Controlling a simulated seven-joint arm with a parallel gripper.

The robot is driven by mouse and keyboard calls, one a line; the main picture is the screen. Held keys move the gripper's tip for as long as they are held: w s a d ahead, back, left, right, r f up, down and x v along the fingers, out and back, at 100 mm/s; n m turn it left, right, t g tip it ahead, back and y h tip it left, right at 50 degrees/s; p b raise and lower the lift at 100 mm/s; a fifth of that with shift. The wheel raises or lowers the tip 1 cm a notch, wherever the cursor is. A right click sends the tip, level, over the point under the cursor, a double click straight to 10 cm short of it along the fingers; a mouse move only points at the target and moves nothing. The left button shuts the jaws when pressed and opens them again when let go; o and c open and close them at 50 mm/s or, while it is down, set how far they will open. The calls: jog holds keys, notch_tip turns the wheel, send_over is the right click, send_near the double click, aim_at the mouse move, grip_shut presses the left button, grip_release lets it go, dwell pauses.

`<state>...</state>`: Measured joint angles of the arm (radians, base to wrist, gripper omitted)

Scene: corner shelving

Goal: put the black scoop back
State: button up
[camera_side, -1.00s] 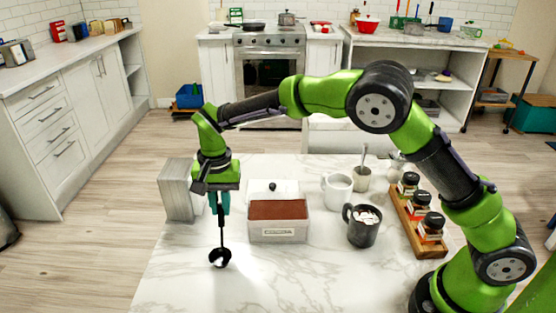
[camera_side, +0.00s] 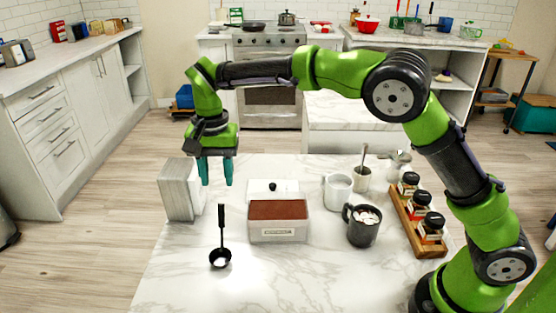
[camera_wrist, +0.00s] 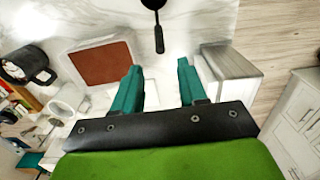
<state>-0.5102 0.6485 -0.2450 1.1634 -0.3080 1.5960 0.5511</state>
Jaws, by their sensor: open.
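The black scoop (camera_side: 221,240) stands on the marble table, its bowl on the surface and its handle pointing up the picture. It also shows at the top of the wrist view (camera_wrist: 157,22), where its bowl is partly cut off. My gripper (camera_side: 216,184) is open and empty, above the table and higher than the scoop's handle, apart from it. Its two teal fingers also show wide apart in the wrist view (camera_wrist: 157,75). A white container of brown powder (camera_side: 278,222) stands to the right of the scoop.
A grey-white block (camera_side: 177,190) stands left of the container. A lid with a black knob (camera_side: 272,190) lies behind it. A white mug (camera_side: 337,191), a dark mug with marshmallows (camera_side: 362,228) and a wooden jar rack (camera_side: 416,226) stand to the right. The table front is clear.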

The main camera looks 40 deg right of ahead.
jog(key=s+d+r+n+t+y, duration=0.2)
jog(key=s+d+r+t, duration=0.1)
jog(key=s+d+r, duration=0.8)
jog(key=s+d+f+n+t, duration=0.1)
jog(key=s+d+f+t, duration=0.1)
jog(key=s, duration=0.4)
jog(key=s+d+f+n+t, duration=0.1)
jog(key=s+d+f+t, duration=0.1)
jog(key=s, duration=0.5)
jog(key=shift+s+d+n, duration=0.3)
